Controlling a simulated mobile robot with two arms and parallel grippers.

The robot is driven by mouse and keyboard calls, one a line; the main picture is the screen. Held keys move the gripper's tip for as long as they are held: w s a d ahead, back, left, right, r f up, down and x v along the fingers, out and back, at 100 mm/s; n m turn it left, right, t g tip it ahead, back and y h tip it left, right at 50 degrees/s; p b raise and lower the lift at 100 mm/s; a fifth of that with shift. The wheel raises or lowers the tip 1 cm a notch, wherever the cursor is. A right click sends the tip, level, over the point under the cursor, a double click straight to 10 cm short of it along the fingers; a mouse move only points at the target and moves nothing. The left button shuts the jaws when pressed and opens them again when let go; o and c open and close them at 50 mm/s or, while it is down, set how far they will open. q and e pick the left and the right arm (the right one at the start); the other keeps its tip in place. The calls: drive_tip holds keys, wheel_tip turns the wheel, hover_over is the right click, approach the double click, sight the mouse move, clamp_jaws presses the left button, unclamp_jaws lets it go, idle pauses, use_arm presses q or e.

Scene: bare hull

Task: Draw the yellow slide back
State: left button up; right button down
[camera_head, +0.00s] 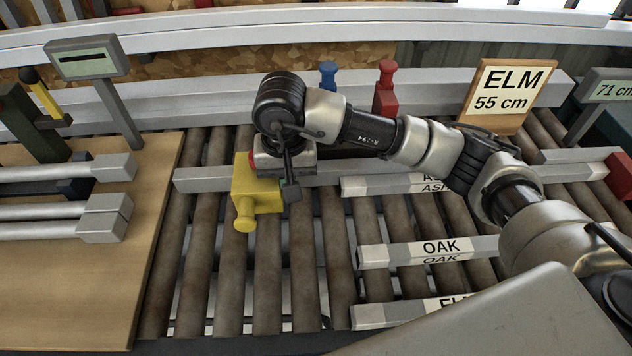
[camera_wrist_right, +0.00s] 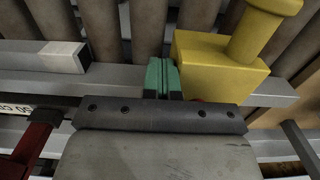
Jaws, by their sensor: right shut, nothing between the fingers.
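The yellow slide (camera_head: 255,187) is a block with a round knob at its front, sitting on a grey rail (camera_head: 215,178) that crosses the rollers. In the right wrist view the yellow slide (camera_wrist_right: 218,65) is just right of the fingers, its knob toward the top. My right gripper (camera_head: 291,191) is low beside the slide's right side in the head view. Its green fingertips (camera_wrist_right: 162,76) are together with nothing between them. They are very close to the block's side; I cannot tell if they touch. My left gripper is out of view.
A blue slide (camera_head: 328,76) and a red slide (camera_head: 385,98) stand on the rail behind. An ELM 55 cm sign (camera_head: 502,90) is at the back right. Labelled bars such as OAK (camera_head: 428,250) lie right of the slide. A wooden board (camera_head: 75,285) is at left.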

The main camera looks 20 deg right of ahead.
sight(256, 181)
drive_tip(key=shift+w+a+b, duration=0.25)
drive_tip(key=shift+a+b, duration=0.05)
drive_tip(key=shift+a, duration=0.6)
drive_tip(key=shift+w+a+b, duration=0.25)
drive_tip(key=shift+a+b, duration=0.05)
drive_tip(key=shift+a, duration=0.65)
drive_tip(key=shift+w+a+b, duration=0.25)
drive_tip(key=shift+a+b, duration=0.05)
drive_tip(key=shift+a, duration=0.6)
drive_tip(key=shift+s+d+r+p, duration=0.1)
drive_tip(key=shift+d+r+p, duration=0.35)
drive_tip(key=shift+r, duration=0.9)
drive_tip(key=shift+s+d+r+p, duration=0.15)
drive_tip(key=shift+r+p, duration=0.5)
drive_tip(key=shift+r, duration=0.65)
drive_tip(key=shift+s+d+r+p, duration=0.1)
drive_tip(key=shift+d+r+p, duration=0.4)
drive_tip(key=shift+r, duration=0.85)
drive_tip(key=shift+a, duration=0.1)
